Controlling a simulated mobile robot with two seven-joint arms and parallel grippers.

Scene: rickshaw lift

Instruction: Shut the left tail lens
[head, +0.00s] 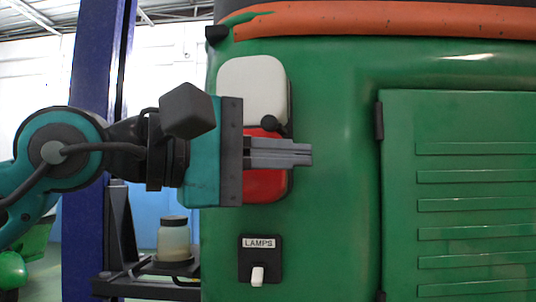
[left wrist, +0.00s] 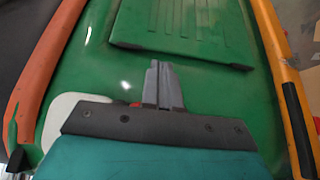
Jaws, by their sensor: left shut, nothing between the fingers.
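The left tail lens has a white upper part (head: 252,88) and a red lower part (head: 268,186) in a dark housing on the green rickshaw body. A black knob (head: 269,123) shows near where the white and red parts meet. My left gripper (head: 310,154) is shut and empty, with its fingers pointing right across the front of the red part. It hides much of the red part and the lens's lower left edge. In the left wrist view the shut fingers (left wrist: 163,66) show against green bodywork, with a white edge of the lens (left wrist: 65,118) behind the palm. I cannot tell whether fingers and lens touch.
A LAMPS switch (head: 260,262) with a white toggle sits below the lens. A louvred green panel (head: 460,190) with a dark hinge is to the right. A blue post (head: 95,80) and a jar (head: 174,240) on a bracket stand at left. Smooth green bodywork lies between lens and panel.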

